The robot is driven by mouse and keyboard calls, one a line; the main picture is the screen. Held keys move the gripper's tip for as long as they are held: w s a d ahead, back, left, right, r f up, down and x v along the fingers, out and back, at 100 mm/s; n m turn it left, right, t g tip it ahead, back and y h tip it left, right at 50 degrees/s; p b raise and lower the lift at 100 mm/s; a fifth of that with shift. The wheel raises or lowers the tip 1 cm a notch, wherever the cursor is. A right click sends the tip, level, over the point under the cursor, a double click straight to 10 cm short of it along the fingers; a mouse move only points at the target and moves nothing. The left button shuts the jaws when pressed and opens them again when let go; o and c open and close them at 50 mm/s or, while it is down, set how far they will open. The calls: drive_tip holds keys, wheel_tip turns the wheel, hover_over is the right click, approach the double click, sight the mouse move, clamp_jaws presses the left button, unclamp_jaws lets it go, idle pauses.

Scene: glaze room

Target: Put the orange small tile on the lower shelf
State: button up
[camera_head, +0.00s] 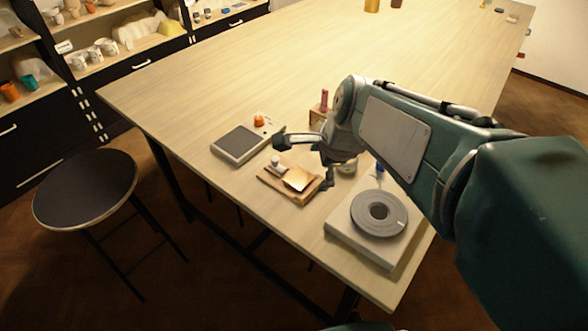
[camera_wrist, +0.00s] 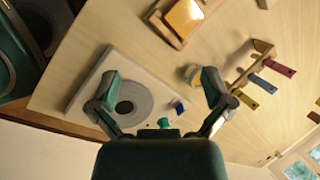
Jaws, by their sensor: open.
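A small orange tile (camera_head: 297,179) lies on a shallow wooden tray (camera_head: 272,183) near the table's front edge. In the wrist view the tile (camera_wrist: 184,17) is at the top, in the tray. My gripper (camera_head: 307,162) is open and empty, above the table just behind the tray. In the wrist view the gripper's fingers (camera_wrist: 161,84) are spread wide, with the tile beyond them. Open shelves stand at the left; a low one (camera_head: 34,95) holds an orange cup and a teal cup.
A grey-topped device (camera_head: 240,143) with a small orange object (camera_head: 259,120) is left of my gripper. A white slab with a grey wheel (camera_head: 379,212) is to the right. A rack with coloured handles (camera_wrist: 245,70) stands behind. A round stool (camera_head: 85,188) stands before the shelves.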

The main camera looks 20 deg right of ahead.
sight(301, 180)
drive_tip(key=w+f+m, duration=0.3)
drive_tip(key=f, duration=0.1)
drive_tip(key=w+f+m, duration=0.3)
drive_tip(key=f, duration=0.2)
drive_tip(key=w+f+m, duration=0.3)
drive_tip(key=f+m, duration=0.1)
drive_tip(key=shift+a+f+y, duration=0.2)
drive_tip(key=shift+y, duration=0.2)
drive_tip(key=c, duration=1)
drive_tip(key=shift+c, duration=0.2)
drive_tip(key=shift+r, duration=0.1)
